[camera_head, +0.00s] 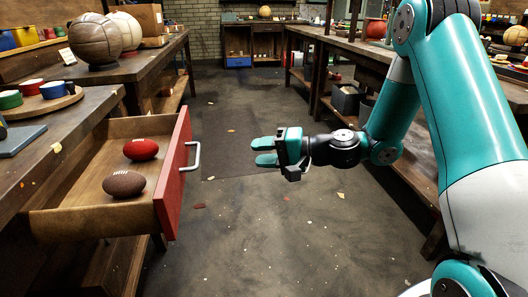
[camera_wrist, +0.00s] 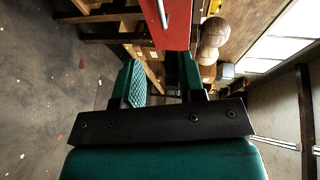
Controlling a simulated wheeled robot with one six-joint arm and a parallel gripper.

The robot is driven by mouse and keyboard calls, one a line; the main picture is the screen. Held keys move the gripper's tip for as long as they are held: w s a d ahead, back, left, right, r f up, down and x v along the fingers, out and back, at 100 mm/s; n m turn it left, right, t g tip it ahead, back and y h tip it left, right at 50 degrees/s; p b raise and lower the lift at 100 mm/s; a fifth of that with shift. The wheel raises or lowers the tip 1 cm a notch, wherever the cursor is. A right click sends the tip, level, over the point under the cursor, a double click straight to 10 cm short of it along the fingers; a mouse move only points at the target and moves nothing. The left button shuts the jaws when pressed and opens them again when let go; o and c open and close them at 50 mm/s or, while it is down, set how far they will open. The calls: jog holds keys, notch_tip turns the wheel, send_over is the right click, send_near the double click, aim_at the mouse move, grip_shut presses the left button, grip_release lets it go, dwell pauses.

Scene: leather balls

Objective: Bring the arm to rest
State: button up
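My teal arm comes in from the right in the head view. My gripper (camera_head: 257,152) is held level over the aisle, pointing left, to the right of the open drawer. Its fingers are apart with nothing between them, and it touches nothing. In the wrist view the gripper (camera_wrist: 160,80) also shows a gap between its two fingers, with the red drawer front (camera_wrist: 172,22) beyond them.
The pulled-out drawer (camera_head: 95,205), with a red front and metal handle (camera_head: 193,157), holds a red ball (camera_head: 141,149) and a brown ball (camera_head: 124,184). Large leather balls (camera_head: 95,38) stand on the left bench. The aisle floor (camera_head: 235,225) is mostly clear.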

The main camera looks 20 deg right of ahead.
jog(key=shift+d, duration=0.1)
dwell(0.3)
jog(key=s+a+r+n+g+h, duration=0.35)
jog(key=s+a+n+g, duration=0.55)
jog(key=s, duration=0.4)
jog(key=s+d+r+n+h, duration=0.25)
jog(key=s+n+h, duration=0.2)
jog(key=s, duration=0.95)
notch_tip(320, 180, up, 24)
jog(key=p, duration=2.3)
jog(key=shift+w+a+r+h+p, duration=0.15)
jog(key=shift+r+h+p, duration=0.1)
jog(key=shift+h+p, duration=0.1)
